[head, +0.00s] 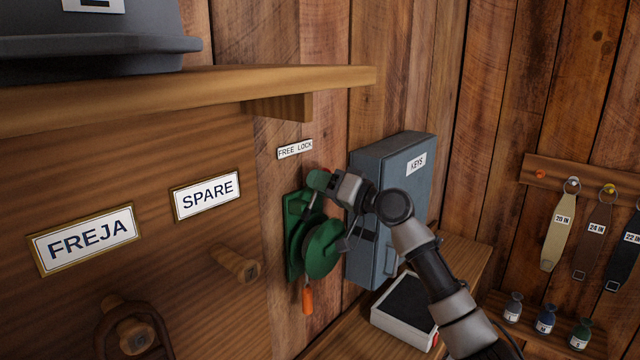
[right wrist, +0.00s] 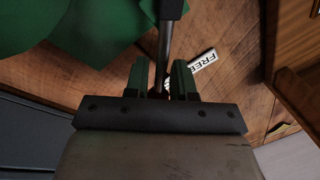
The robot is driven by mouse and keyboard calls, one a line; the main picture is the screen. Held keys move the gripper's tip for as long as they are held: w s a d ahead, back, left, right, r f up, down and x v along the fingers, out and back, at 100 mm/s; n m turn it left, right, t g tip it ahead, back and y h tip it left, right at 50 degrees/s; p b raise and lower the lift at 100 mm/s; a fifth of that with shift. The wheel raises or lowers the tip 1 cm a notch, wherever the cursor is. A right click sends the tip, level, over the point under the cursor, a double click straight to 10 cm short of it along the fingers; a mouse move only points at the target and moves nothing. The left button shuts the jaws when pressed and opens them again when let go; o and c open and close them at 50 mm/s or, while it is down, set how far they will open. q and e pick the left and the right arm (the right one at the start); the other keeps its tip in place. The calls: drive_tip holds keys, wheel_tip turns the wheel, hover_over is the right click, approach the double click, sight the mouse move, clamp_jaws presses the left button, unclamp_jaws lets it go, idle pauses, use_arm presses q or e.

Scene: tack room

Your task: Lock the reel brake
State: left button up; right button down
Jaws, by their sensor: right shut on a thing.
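A green reel (head: 323,249) is mounted on a green backplate (head: 292,235) on the plank wall, with an orange handle (head: 307,300) hanging at its bottom. A small sign reading FREE LOCK (head: 295,149) is above it; part of the sign shows in the right wrist view (right wrist: 203,60). My right gripper (head: 322,182) is at the top of the reel, below the sign. It is shut on a dark, thin brake lever (right wrist: 164,50) that runs between its fingers. The gripper hides part of the lever in the head view. My left gripper is not in view.
A grey KEYS cabinet (head: 405,200) is right beside the reel, behind my right arm. A wooden shelf (head: 200,88) juts out at upper left. Wooden pegs (head: 235,262) stick out below the SPARE sign (head: 207,196). Straps and small bottles are at right.

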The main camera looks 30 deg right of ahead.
drive_tip(key=c, duration=1.2)
unclamp_jaws()
drive_tip(key=shift+d+f, duration=0.1)
drive_tip(key=b+v, duration=0.5)
drive_tip(key=v, duration=0.5)
drive_tip(key=shift+s+d+f, duration=0.1)
drive_tip(key=shift+s+d, duration=0.1)
drive_tip(key=shift+s, duration=0.1)
